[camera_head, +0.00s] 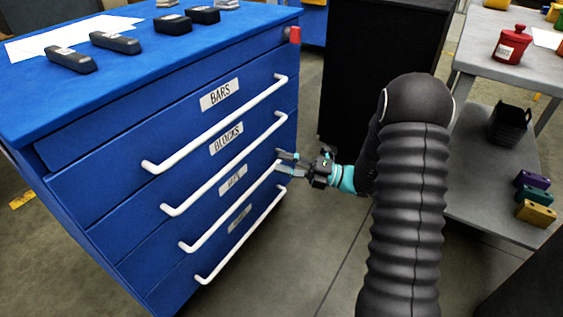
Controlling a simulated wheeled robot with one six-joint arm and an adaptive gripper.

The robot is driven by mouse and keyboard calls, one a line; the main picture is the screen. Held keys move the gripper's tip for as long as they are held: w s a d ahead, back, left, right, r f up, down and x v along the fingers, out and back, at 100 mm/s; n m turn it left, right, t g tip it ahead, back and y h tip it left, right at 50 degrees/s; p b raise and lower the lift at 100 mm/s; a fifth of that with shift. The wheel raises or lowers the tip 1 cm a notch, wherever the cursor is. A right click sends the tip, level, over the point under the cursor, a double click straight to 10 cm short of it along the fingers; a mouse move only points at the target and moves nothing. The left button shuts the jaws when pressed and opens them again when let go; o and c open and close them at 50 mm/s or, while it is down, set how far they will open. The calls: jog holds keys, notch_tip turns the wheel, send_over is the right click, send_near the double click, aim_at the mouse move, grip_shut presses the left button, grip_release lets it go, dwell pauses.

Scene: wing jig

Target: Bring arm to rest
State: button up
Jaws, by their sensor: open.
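My gripper (288,162) is open, with its fingers at the right end of the third drawer's handle (232,208) on the blue cabinet (75,200). I cannot tell whether the fingers touch the handle. Nothing shows between them. My arm is stretched out from the lower right, covered in a black ribbed sleeve, and hides part of the floor behind it. All the drawers of the cabinet look shut. The upper labels read BARS (220,94) and BLOCKS (226,138); the lower ones are too blurred to read surely.
Dark bars and blocks (116,42) and a white sheet (70,37) lie on the cabinet top. At right, a grey table (490,55) bears a red canister (511,46); its lower shelf (470,180) holds a black bin (509,125) and coloured blocks. Floor is clear between cabinet and arm.

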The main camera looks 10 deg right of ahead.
dwell(0.3)
jog(key=s+a+f+n+g+h, duration=0.1)
jog(key=s+f+n+g+h, duration=0.25)
jog(key=s+f+n, duration=0.5)
jog(key=s+d+r+n+g+h, duration=0.2)
jog(key=s+n+g+h, duration=0.5)
jog(key=n, duration=0.7)
jog(key=s+d+r+n+t+h, duration=0.65)
jog(key=s+d+r+n, duration=0.2)
jog(key=n, duration=0.45)
jog(key=s+a+r+n+t+h+p, duration=0.1)
jog(key=s+r+t, duration=0.3)
jog(key=r, duration=0.7)
jog(key=shift+s+r+n+h+p, duration=0.2)
jog(key=shift+s+n+h+p, duration=0.15)
jog(key=shift+n+h, duration=0.45)
